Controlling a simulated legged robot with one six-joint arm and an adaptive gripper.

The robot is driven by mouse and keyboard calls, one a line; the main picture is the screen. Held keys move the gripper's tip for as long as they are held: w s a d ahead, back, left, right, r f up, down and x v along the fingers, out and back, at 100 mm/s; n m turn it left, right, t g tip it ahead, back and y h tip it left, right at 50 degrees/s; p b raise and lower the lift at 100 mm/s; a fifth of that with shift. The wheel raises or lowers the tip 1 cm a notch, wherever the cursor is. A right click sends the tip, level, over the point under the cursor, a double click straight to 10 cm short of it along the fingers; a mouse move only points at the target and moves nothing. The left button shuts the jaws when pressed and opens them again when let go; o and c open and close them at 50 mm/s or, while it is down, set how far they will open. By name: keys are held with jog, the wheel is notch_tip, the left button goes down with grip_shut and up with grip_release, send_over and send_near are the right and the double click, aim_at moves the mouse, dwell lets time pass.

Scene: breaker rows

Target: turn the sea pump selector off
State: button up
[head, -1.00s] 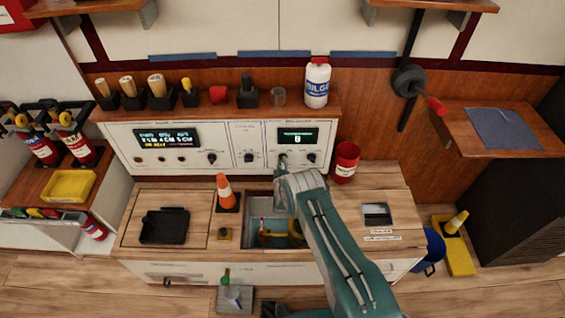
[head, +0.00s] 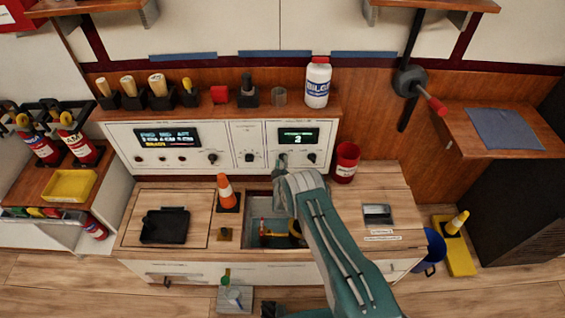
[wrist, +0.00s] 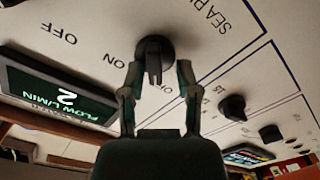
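The sea pump selector (wrist: 153,48) is a dark round knob with a narrow grip bar, on the white panel at the top middle of the wrist view. Part of a "SEA P…" label, an OFF mark and ON marks show near it. The bar points towards my gripper (wrist: 155,82); which mark it is set to I cannot tell. My gripper's two fingers stand apart, one on each side of the bar, with visible gaps. In the head view my gripper (head: 282,163) is at the right part of the panel and mostly hides the selector.
A green flow display (wrist: 62,92) reads 2 L/MIN beside the selector. Another dark knob (wrist: 232,107) is on the neighbouring panel. A red can (head: 345,160) stands right of the panel.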

dwell(0.3)
jog(key=s, duration=1.2)
